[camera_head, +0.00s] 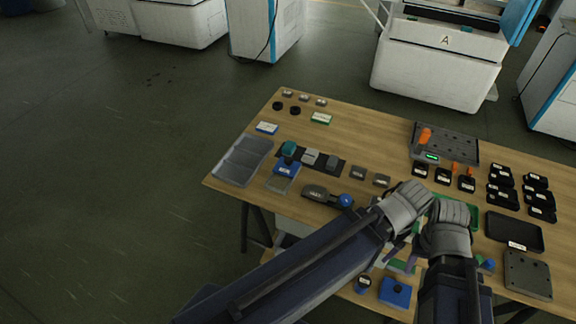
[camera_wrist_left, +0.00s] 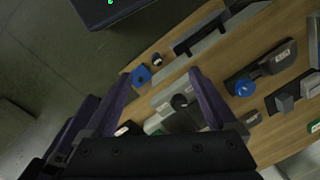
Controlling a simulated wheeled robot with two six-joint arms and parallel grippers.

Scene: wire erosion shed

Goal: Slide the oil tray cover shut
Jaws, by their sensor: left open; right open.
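In the left wrist view a pale grey flat piece with a black round knob (camera_wrist_left: 180,102) shows between and beyond my left fingers; it may be the oil tray cover, but I cannot tell for sure. A green-edged part lies beside it. My left gripper (camera_wrist_left: 160,73) is open, its two purple fingers apart and nothing visibly held. In the head view my left gripper (camera_head: 400,248) is over the bench's near edge, largely hidden by its own wrist. My right gripper (camera_head: 447,238) is close beside it on the right, open, fingertips mostly hidden. The hands cover whatever lies beneath them.
The wooden bench (camera_head: 345,125) carries a clear grey tray (camera_head: 232,170), a blue-knobbed device (camera_head: 318,194), several black boxes and a dark tray (camera_head: 513,230). A blue block (camera_head: 395,292) is close to my arms. Bare wood shows at the back middle.

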